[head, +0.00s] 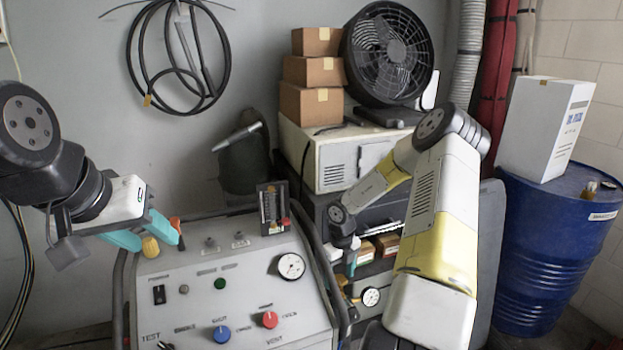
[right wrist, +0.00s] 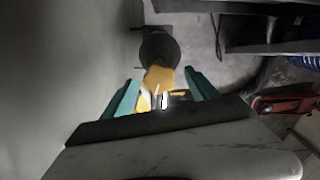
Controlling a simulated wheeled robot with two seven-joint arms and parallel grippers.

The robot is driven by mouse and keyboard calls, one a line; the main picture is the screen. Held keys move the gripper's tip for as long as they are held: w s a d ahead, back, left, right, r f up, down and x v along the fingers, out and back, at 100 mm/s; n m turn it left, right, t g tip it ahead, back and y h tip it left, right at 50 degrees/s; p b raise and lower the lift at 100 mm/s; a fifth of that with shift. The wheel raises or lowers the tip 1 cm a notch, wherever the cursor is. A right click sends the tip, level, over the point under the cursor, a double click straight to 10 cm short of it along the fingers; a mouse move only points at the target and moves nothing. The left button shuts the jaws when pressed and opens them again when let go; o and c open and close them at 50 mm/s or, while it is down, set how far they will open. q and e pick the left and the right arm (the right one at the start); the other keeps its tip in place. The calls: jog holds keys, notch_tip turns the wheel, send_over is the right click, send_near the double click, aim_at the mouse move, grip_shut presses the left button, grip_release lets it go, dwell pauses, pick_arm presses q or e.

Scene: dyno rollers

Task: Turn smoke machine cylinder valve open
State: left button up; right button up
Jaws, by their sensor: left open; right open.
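In the right wrist view, a yellow valve knob (right wrist: 158,77) on a dark round body (right wrist: 160,46) lies between the teal fingers of my right gripper (right wrist: 161,78). The gripper is open, with a finger on either side; I cannot tell whether either touches the knob. In the head view, my right gripper (head: 351,262) is low beside the console's right side, mostly hidden by my arm. A small yellow part (head: 342,281) shows just below it.
The smoke machine console (head: 190,270) carries a gauge (head: 291,266), a blue knob (head: 221,334) and a red knob (head: 270,319). A second gauge (head: 371,297) sits near my right gripper.

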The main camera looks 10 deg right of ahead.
aim_at(340, 278)
jog(key=m, duration=2)
jog(key=shift+m, duration=0.4)
jog(key=w+a+r+n+t, duration=0.1)
jog(key=w+r+n+t, duration=0.2)
jog(key=r, duration=0.6)
jog(key=w+r+n+t, duration=0.3)
jog(key=r+n, duration=0.5)
jog(key=r, duration=0.2)
jog(key=w+a+r+n+t+h, duration=0.1)
jog(key=r+n, duration=0.4)
jog(key=r, duration=0.5)
jog(key=shift+w+a+r+n+t, duration=0.25)
jog(key=shift+w+a+n+t, duration=0.15)
jog(key=shift+w+t, duration=0.6)
